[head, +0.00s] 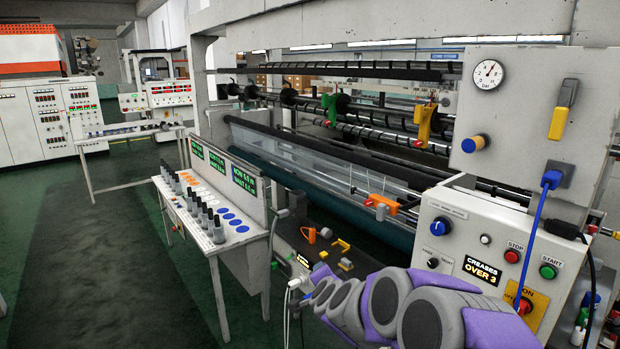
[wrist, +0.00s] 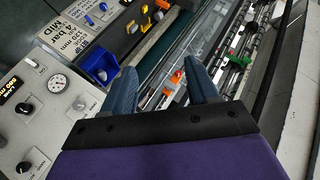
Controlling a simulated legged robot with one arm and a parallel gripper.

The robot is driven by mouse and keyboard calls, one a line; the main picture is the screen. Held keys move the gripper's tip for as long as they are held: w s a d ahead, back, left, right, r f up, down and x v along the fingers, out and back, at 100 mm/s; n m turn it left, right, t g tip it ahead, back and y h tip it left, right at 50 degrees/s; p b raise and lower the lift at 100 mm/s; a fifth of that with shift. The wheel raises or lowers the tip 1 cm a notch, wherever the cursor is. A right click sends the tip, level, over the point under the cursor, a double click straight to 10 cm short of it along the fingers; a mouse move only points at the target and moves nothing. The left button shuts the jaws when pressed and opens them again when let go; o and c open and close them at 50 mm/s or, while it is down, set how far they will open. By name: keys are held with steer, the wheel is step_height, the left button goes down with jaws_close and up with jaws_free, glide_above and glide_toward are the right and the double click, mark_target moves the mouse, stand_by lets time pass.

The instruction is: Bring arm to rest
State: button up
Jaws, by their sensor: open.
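My arm (head: 400,308), purple and grey, reaches in from the lower right of the head view, low in front of the winder's control box. My gripper (wrist: 162,82) shows in the wrist view with its two blue-grey fingers spread apart and nothing held between them. Past the fingers lie the film and rollers of the winder (wrist: 185,60), with a small orange-red part (wrist: 177,76) seen between them. In the head view I cannot make out the fingers clearly.
The control box (head: 450,235) with a "CREASES OVER 3" display stands close to my arm. A blue cable (head: 537,235) hangs at the right. A console table (head: 235,245) stands left of the winder.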

steer(key=s+a+f+n+g+y+b, duration=0.1)
steer(key=s+a+n+g+y, duration=0.2)
steer(key=s, duration=0.7)
steer(key=s+n+g+y+b, duration=0.1)
steer(key=s+n+g, duration=0.3)
steer(key=s, duration=0.6)
steer(key=s+d+f+n+g+h+b, duration=0.1)
steer(key=s+d, duration=0.3)
steer(key=s, duration=0.6)
steer(key=s+d+f+n+g+h+b, duration=0.1)
steer(key=s+d+g, duration=0.3)
steer(key=s, duration=0.7)
steer(key=s+d+f+n+g+h+b, duration=0.1)
steer(key=s+d+f+n+g+h, duration=0.1)
steer(key=s, duration=0.8)
steer(key=d+f, duration=0.1)
steer(key=d, duration=0.1)
steer(key=shift+s+d+f+g, duration=0.15)
steer(key=shift+s+d+g, duration=0.1)
steer(key=shift+d+g, duration=0.1)
steer(key=shift+c, duration=0.3)
